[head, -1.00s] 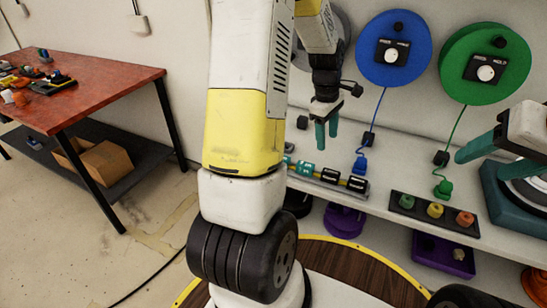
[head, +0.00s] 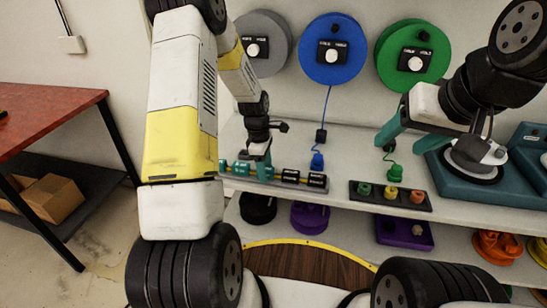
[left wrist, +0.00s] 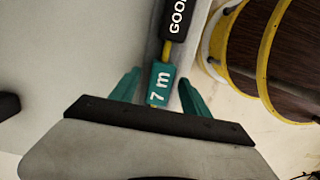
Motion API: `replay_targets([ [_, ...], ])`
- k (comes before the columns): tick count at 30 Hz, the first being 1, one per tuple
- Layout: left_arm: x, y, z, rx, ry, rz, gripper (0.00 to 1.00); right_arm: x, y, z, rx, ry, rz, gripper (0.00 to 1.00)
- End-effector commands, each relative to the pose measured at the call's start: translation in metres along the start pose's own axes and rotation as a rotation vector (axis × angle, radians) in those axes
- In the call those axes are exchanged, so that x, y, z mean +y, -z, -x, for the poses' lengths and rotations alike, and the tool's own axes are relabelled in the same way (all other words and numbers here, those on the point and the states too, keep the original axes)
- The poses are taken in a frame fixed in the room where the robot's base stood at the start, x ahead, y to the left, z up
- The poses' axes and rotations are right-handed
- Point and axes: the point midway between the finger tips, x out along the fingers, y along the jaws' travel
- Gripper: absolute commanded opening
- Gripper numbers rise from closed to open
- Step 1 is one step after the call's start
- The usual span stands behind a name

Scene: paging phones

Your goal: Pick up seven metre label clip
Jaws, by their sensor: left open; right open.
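The seven metre label clip is a teal block marked "7 m" (left wrist: 160,84), and it sits on a thin yellow strip in the left wrist view. My left gripper (head: 262,168) is open and lowered to the label rail, with one teal finger on each side of the clip in the left wrist view (left wrist: 158,92). I cannot tell whether the fingers touch it. In the head view the fingers mostly hide this clip. My right gripper (head: 412,140) is open and empty above the shelf at the right.
Blue (head: 337,50) and green (head: 413,55) discs hang behind. A black tray (head: 390,197) with coloured knobs stands to the right.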

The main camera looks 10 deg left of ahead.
Motion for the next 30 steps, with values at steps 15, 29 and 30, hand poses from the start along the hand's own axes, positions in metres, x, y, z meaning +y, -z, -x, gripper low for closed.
replay_targets([
  [15, 0.000, 0.000, 0.001, 0.000, -0.001, -0.001, 0.00, 0.000, 0.000, 0.000, 0.000, 0.000, 0.000, 0.58],
  [29, 0.002, -0.005, 0.039, 0.001, -0.006, -0.002, 0.00, 0.000, 0.000, 0.000, 0.000, 0.000, 0.000, 0.58],
  [30, 0.002, -0.006, 0.048, 0.002, -0.007, -0.002, 0.00, 0.000, 0.000, 0.000, 0.000, 0.000, 0.000, 0.58],
])
